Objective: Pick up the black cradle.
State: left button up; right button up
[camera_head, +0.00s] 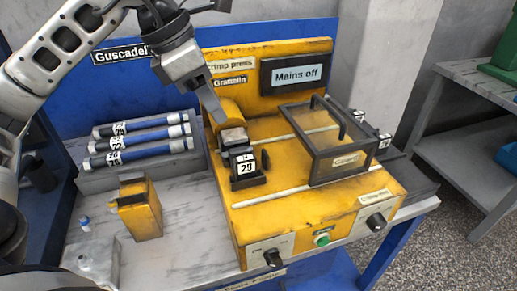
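A black cradle (248,182) with a white label reading 29 sits on the bed of the yellow crimp press (290,207), below the press head. A grey metal block (233,136) shows at its top. My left gripper (217,115) reaches in from the upper left, its dark fingers pointing down just above and behind the block. I see a gap between the fingers and the cradle. The fingers overlap in this view, so their opening cannot be told. My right gripper is not in view.
A black-framed guard (345,165) stands on the press right of the cradle. A yellow block (140,208) stands on the grey bench. Knobs and a green button (322,239) line the press front.

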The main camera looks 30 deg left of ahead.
pick_arm(q)
notch_tip(320, 180, down, 3)
jog(key=d, duration=0.1)
send_over(246, 157)
jog(key=s+a, duration=0.2)
notch_tip(246, 157, down, 5)
jog(key=shift+w+d+f, duration=0.15)
jog(key=shift+d+f, duration=0.3)
jog(key=shift+f, duration=0.2)
jog(key=shift+p+x, duration=0.45)
jog(key=shift+x, duration=1.85)
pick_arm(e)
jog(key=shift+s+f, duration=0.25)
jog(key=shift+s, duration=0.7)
pick_arm(q)
jog(key=shift+w, duration=0.1)
grip_shut()
jog(key=shift+r, duration=0.15)
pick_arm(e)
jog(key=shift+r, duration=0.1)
